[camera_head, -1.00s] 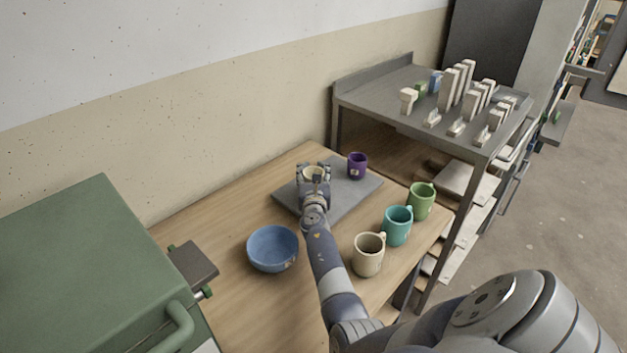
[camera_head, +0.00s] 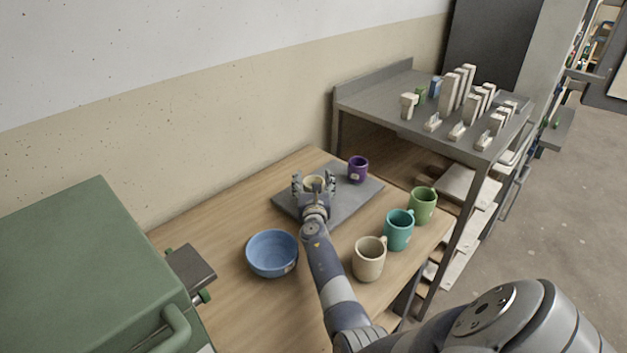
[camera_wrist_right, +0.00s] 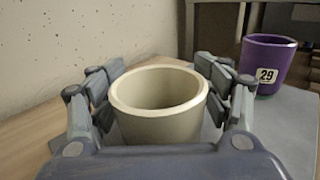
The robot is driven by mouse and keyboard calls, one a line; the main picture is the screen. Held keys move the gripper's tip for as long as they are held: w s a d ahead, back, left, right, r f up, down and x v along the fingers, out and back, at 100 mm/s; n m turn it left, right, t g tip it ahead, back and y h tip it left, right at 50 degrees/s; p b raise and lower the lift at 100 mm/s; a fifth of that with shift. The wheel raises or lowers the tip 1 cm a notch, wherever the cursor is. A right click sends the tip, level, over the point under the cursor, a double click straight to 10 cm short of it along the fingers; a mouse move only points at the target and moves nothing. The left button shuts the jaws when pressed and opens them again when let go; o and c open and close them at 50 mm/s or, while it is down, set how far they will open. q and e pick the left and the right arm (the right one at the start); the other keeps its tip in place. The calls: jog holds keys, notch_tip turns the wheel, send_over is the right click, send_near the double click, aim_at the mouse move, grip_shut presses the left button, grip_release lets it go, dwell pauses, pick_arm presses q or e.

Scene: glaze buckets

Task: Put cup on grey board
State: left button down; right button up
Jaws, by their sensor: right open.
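A pale cream cup (camera_head: 314,182) is on the grey board (camera_head: 350,202) on the wooden table. My right gripper (camera_head: 313,186) is open, with its fingers spread on both sides of this cup. In the right wrist view the cup (camera_wrist_right: 160,104) stands upright between the open fingers (camera_wrist_right: 160,95); its lower part is hidden by my gripper. A purple cup (camera_head: 357,170) stands at the board's far right part and shows with a "29" label in the right wrist view (camera_wrist_right: 265,64). My left gripper is not in view.
A blue bowl (camera_head: 272,254) stands left of my right arm. Beige (camera_head: 369,259), teal (camera_head: 398,230) and green (camera_head: 422,206) mugs stand in a row along the table's right side. A green cabinet (camera_head: 85,265) is at left, a grey shelf (camera_head: 375,104) behind right.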

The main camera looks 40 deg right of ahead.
jog(key=shift+r, duration=0.2)
jog(key=shift+p+v, duration=0.95)
jog(key=shift+v, duration=2.8)
